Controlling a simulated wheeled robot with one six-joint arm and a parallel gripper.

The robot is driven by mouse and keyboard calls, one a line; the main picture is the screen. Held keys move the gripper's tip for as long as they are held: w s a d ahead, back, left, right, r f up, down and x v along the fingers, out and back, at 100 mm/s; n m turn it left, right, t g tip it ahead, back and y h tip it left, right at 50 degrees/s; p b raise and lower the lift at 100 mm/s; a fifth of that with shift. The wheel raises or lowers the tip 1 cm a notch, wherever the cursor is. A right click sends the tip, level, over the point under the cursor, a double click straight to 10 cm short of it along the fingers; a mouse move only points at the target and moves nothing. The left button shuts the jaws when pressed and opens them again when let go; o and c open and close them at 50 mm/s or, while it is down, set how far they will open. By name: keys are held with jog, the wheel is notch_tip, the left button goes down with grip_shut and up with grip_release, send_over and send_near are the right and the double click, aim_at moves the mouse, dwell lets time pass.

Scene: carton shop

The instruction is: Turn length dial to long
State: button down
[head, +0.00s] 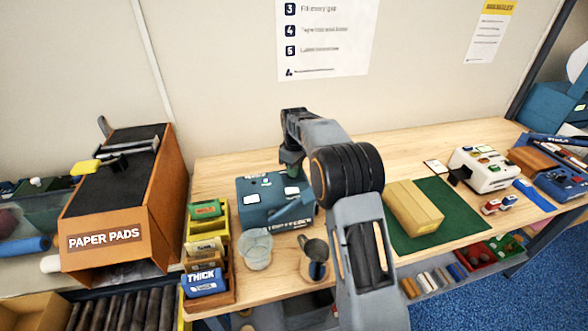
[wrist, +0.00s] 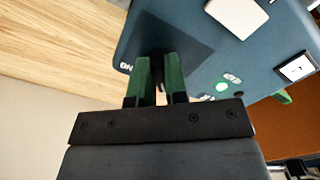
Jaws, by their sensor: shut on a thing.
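The blue machine (head: 262,212) stands on the bench, left of my arm, with pale labels on its top. In the wrist view its top (wrist: 190,45) fills the upper right. My gripper (head: 291,170) points down at the machine's back edge. In the wrist view its green fingers (wrist: 160,60) are close together on a small dark part, probably the length dial, mostly hidden between the fingertips. Part of a white word, reading "ON", shows left of the fingers. A green round mark (wrist: 222,87) lies to the right. I cannot tell which way the dial points.
A clear cup (head: 257,250) and a metal mug (head: 314,258) stand in front of the machine. A yellow bin (head: 222,232) is to its left. A carton (head: 413,207) lies on a green mat (head: 455,212) to the right. The bench behind is clear.

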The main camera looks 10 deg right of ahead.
jog(key=m, duration=0.4)
jog(key=shift+a+p, duration=0.1)
jog(key=shift+p, duration=0.2)
jog(key=m, duration=0.4)
jog(key=shift+s+a+m, duration=0.1)
jog(key=shift+a+m, duration=0.05)
jog(key=shift+m, duration=0.25)
jog(key=m, duration=0.4)
jog(key=shift+a+p, duration=0.15)
jog(key=shift+p, duration=0.2)
jog(key=shift+m, duration=2)
jog(key=c, duration=1.1)
grip_release()
jog(key=shift+c, duration=0.2)
jog(key=shift+r, duration=0.1)
notch_tip(320, 180, up, 14)
